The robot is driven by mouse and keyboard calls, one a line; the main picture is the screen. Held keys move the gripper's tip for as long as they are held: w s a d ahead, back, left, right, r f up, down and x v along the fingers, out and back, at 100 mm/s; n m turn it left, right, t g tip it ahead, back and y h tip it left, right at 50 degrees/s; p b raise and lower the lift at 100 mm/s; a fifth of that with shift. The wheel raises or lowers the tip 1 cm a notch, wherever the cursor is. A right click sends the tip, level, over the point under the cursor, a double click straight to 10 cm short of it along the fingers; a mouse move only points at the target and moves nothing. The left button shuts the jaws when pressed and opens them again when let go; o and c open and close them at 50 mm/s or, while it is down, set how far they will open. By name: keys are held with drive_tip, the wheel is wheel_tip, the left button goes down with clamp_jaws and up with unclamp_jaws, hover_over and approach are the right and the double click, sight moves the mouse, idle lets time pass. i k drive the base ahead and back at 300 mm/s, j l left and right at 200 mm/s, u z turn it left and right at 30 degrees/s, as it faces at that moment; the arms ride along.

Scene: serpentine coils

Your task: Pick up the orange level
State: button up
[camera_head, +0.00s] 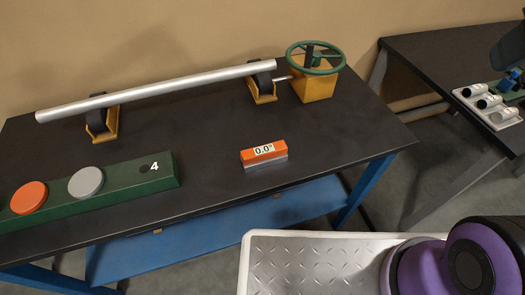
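The orange level (264,153) is a small block with an orange upper part and a grey base. Its label reads 0.0°. It lies on the black tabletop (215,150), right of the middle and apart from the other things there. My gripper is not in view. A purple and black part of my own body shows at the lower right, well apart from the level.
A silver tube (160,88) rests on yellow supports behind the level, beside a green handwheel (316,58) on a yellow box (314,86). A green button panel (120,190) is at the left. A second table (440,50) stands at the right.

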sight(262, 156)
drive_tip(key=j, duration=0.5)
drive_tip(key=k+j, duration=0.15)
drive_tip(key=j, duration=0.85)
drive_tip(key=k+j, duration=0.15)
drive_tip(key=j, duration=0.35)
